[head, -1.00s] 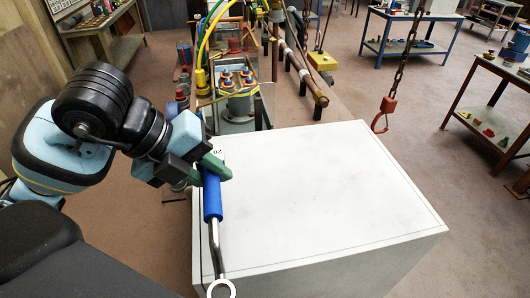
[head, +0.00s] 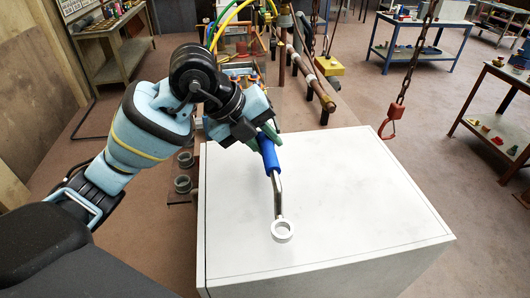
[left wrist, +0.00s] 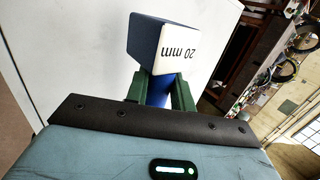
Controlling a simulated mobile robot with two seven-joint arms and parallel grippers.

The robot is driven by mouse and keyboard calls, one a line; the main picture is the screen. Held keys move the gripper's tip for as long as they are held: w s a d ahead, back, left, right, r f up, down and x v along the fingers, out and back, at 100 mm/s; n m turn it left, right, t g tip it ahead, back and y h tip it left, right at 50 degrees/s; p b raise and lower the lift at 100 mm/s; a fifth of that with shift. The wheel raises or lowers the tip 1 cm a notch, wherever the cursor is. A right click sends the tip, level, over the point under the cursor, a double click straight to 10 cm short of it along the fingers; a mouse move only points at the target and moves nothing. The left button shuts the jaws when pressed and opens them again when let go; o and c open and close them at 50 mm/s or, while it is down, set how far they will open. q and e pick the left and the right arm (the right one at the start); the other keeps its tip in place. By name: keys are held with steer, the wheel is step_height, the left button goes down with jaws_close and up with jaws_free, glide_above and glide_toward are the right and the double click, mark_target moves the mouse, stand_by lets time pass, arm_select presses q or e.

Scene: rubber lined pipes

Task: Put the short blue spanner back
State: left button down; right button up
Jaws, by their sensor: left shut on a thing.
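The short blue spanner (head: 270,156) has a blue handle and a bare metal shank that ends in a ring (head: 282,230). My left gripper (head: 264,138) is shut on the blue handle near its upper end. The spanner hangs over the white box top (head: 350,200), ring end toward me; I cannot tell whether the ring touches the top. My right gripper is not in view.
A red hook (head: 388,130) hangs on a chain by the box's far right corner. Pipes (head: 312,80) and hoses stand behind the box. Benches stand at the back left (head: 110,40) and right (head: 500,110). Most of the white top is bare.

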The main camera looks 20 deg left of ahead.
arm_select(q)
steer(key=shift+f, duration=1.7)
steer(key=shift+w+f, duration=0.1)
steer(key=c, duration=1.2)
jaws_free()
steer(key=v, duration=1.2)
steer(key=shift+p, duration=0.4)
